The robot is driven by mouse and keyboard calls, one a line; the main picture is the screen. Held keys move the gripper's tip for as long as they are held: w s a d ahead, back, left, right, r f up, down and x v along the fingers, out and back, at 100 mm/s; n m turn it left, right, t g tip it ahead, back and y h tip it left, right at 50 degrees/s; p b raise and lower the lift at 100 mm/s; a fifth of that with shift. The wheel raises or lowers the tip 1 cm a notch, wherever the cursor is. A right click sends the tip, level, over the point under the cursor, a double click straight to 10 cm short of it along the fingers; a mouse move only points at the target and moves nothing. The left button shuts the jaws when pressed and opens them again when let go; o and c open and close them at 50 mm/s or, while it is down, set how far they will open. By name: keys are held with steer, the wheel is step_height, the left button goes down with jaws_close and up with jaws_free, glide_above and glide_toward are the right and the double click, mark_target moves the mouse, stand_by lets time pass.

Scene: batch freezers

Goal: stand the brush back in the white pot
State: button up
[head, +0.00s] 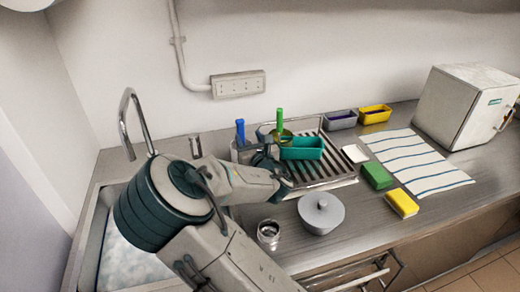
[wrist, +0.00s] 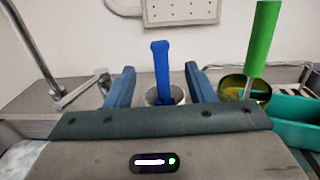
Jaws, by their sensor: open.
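A blue-handled brush (wrist: 161,70) stands upright in a pale, whitish pot (wrist: 179,95); the pot's lower part is hidden behind my gripper in the wrist view. In the head view the blue handle (head: 240,133) shows above the pot, left of the rack. My gripper (wrist: 160,72) is open, with one blue finger on each side of the handle in the picture. I see no finger touching the handle, and cannot tell how far ahead it is. In the head view my gripper is partly hidden by my arm.
A green-handled tool (head: 279,119) stands in an olive pot (wrist: 236,84) to the right, near a teal bin (head: 302,148) on the draining rack (head: 334,176). A tap (head: 130,110) and sink are left. A lidded grey pot (head: 321,217) and small jar (head: 268,232) stand in front.

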steer(key=s+d+f+m+g+h, duration=0.1)
steer(key=s+d+m+g+h, duration=0.1)
steer(key=d+m, duration=0.3)
steer(key=s+d+f+m+g+h, duration=0.2)
steer(key=d+m, duration=0.3)
steer(key=m, duration=0.4)
steer(key=s+d+f+m+g+h, duration=0.1)
steer(key=s+d+m+g+h, duration=0.1)
steer(key=d+m, duration=0.3)
steer(key=shift+d+f+m+h, duration=0.3)
steer(key=shift+d+m, duration=0.05)
steer(key=shift+m, duration=0.75)
steer(key=s+r+m+g, duration=0.2)
steer(key=s+m, duration=0.4)
steer(key=s, duration=0.3)
steer(key=s+d+r+m+g, duration=0.1)
steer(key=s+r+m+g, duration=0.2)
steer(key=s+m, duration=0.3)
steer(key=s+d+r+m+g, duration=0.1)
steer(key=s+m, duration=0.5)
steer(key=s, duration=0.8)
step_height(320, 180, up, 2)
steer(key=shift+r+m+g+y, duration=0.3)
steer(key=shift+g+y, duration=0.1)
steer(key=shift+g, duration=0.4)
